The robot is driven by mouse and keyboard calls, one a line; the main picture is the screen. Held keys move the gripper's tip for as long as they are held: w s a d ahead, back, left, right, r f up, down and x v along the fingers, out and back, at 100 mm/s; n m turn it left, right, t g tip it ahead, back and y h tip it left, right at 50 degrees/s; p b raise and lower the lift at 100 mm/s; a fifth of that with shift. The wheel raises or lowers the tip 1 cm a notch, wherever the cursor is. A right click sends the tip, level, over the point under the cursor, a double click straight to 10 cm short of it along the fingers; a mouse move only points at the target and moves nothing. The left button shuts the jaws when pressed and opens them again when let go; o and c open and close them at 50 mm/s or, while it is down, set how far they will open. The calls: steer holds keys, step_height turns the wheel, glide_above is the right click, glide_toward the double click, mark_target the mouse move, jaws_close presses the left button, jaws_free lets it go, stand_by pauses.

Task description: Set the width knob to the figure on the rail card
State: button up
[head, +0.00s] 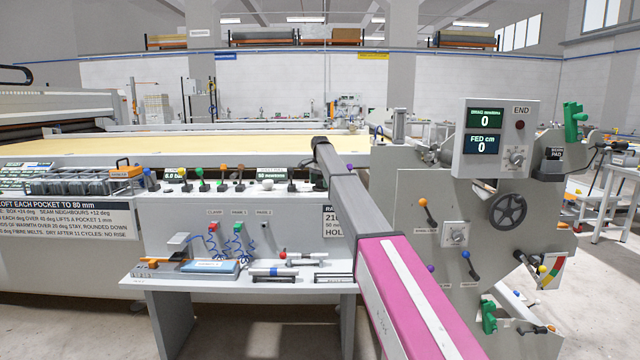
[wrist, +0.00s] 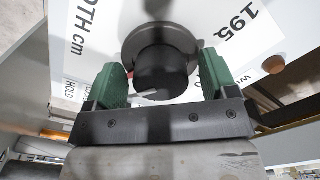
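A small pale mark shows at the knob's lower left edge. My gripper (wrist: 163,82) has one green finger on each side of the knob, with narrow gaps visible, so it looks open around it. In the head view my arm hides the knob and gripper.
A grey side table (head: 250,287) with tools and small boxes stands before the machine. Several coloured-knob levers (head: 222,178) line the machine's front edge. A control end (head: 480,230) with a handwheel and displays reading 0 stands right of my arm.

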mark_target(320, 180)
steer(key=shift+r, duration=0.1)
step_height(320, 180, up, 11)
steer(key=shift+f, duration=0.2)
stand_by(0.4)
